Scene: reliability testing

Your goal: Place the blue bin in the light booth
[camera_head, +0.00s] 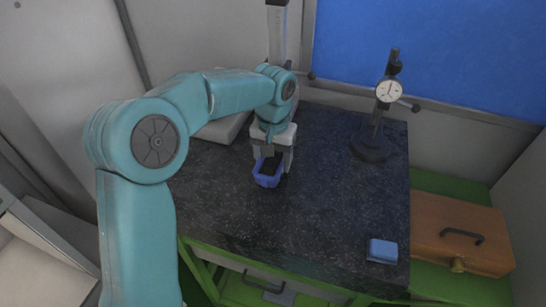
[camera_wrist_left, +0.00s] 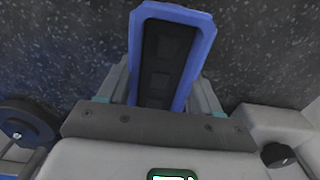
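The blue bin (camera_head: 267,181) is a small open box with a dark inside, near the middle of the dark speckled tabletop in the head view. My left gripper (camera_head: 271,163) points down over it, with one finger on each side. In the left wrist view the bin (camera_wrist_left: 203,47) fills the space between the fingers (camera_wrist_left: 165,88), with no clear gap at its sides. Whether the fingers press on it, and whether it rests on the table, I cannot tell. I cannot make out the light booth for certain. My right gripper is not in view.
The dark tabletop (camera_head: 325,217) has free room around the bin. A dial gauge on a stand (camera_head: 388,92) stands at the back right. A small blue block (camera_head: 382,250) lies at the front right. A brown case (camera_head: 465,232) lies on a green surface to the right.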

